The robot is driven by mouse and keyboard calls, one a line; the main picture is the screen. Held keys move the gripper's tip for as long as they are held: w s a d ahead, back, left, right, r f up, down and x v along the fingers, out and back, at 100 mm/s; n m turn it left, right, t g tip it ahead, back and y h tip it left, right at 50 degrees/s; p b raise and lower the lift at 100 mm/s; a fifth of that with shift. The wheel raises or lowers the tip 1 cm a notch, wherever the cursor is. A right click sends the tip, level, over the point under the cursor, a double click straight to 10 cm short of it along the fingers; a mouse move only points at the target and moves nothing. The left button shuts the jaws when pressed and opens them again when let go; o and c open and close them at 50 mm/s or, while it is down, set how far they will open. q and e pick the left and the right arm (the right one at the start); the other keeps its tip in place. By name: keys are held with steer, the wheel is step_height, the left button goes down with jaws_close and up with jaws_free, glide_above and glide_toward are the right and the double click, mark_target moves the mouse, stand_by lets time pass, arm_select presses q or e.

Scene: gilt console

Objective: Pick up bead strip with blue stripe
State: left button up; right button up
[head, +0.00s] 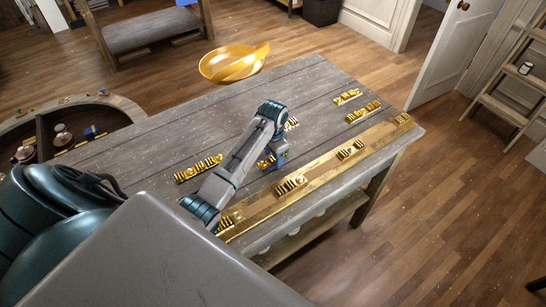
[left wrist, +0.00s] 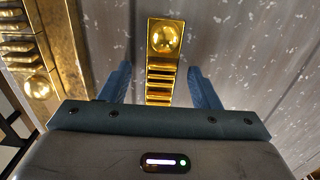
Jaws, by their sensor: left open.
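My left gripper (head: 279,163) is low over the middle of the grey wooden table. In the left wrist view the open gripper (left wrist: 165,85) has its two blue fingers on either side of a gold bead strip (left wrist: 164,38), with gaps on both sides. This strip has a round bead at its far end and ribs nearer me; its near end is hidden by the gripper body. Part of a gold strip shows beside the gripper in the head view (head: 265,162). I cannot make out a blue stripe on any strip. My right gripper is not in view.
Other gold strips lie on the table at the left (head: 199,168) and far right (head: 347,97), (head: 363,111). A long gold rail (head: 325,172) with several gold pieces runs along the right edge. A gold bowl (head: 232,64) is at the far edge.

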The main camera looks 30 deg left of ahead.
arm_select(q)
steer(key=shift+w+a+f, duration=0.1)
steer(key=shift+f, duration=0.05)
steer(key=c, duration=1.1)
